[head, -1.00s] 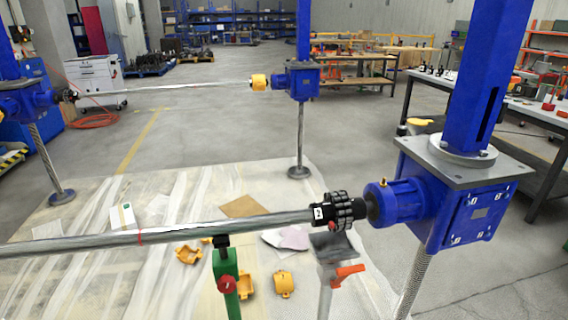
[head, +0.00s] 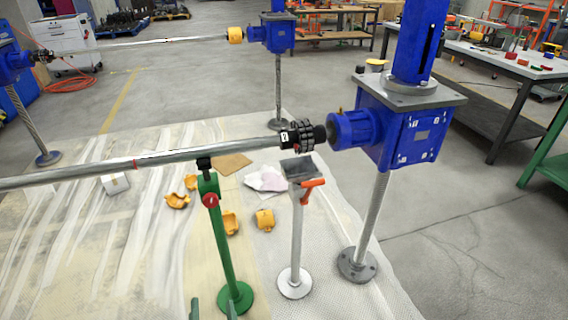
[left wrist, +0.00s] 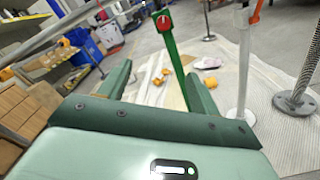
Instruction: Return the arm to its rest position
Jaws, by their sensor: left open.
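My left gripper (head: 212,309) shows only as two green fingertips at the bottom edge of the head view. In the left wrist view its two green fingers (left wrist: 158,88) are spread apart with nothing between them. The green support stand (head: 220,240), with a red knob, stands upright just beyond the fingers and props the long metal shaft (head: 150,160). My right gripper is in neither view.
A blue screw jack (head: 395,130) stands at the right, coupled near the shaft's end by a black chain coupling (head: 298,138). A white stand (head: 297,240) with an orange handle is beside the green one. Yellow cover parts (head: 265,219) lie on the sheeted floor.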

